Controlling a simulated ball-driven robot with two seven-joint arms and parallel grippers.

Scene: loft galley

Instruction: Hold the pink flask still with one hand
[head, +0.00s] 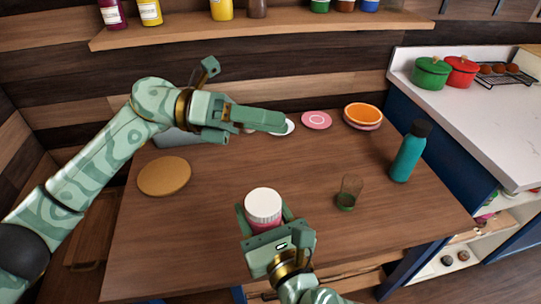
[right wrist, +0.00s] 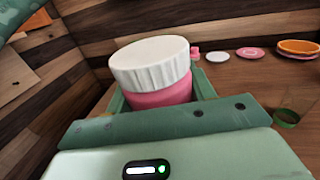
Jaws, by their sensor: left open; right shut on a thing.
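The pink flask (head: 264,226) with a ribbed white lid (head: 263,204) stands upright near the front middle of the wooden table. My right gripper (head: 266,222) is shut on the flask, with a finger on either side of its body. In the right wrist view the pink flask (right wrist: 162,95) sits between the fingers, its white lid (right wrist: 150,62) above them; its lower part is hidden. My left gripper (head: 245,118) is open and empty, raised over the back of the table, apart from the flask.
A glass with green in its bottom (head: 348,193) and a teal bottle (head: 408,153) stand right of the flask. A round brown board (head: 164,176) lies at left. Plates and an orange bowl (head: 363,114) are at the back. Bare table (head: 200,235) lies left of the flask.

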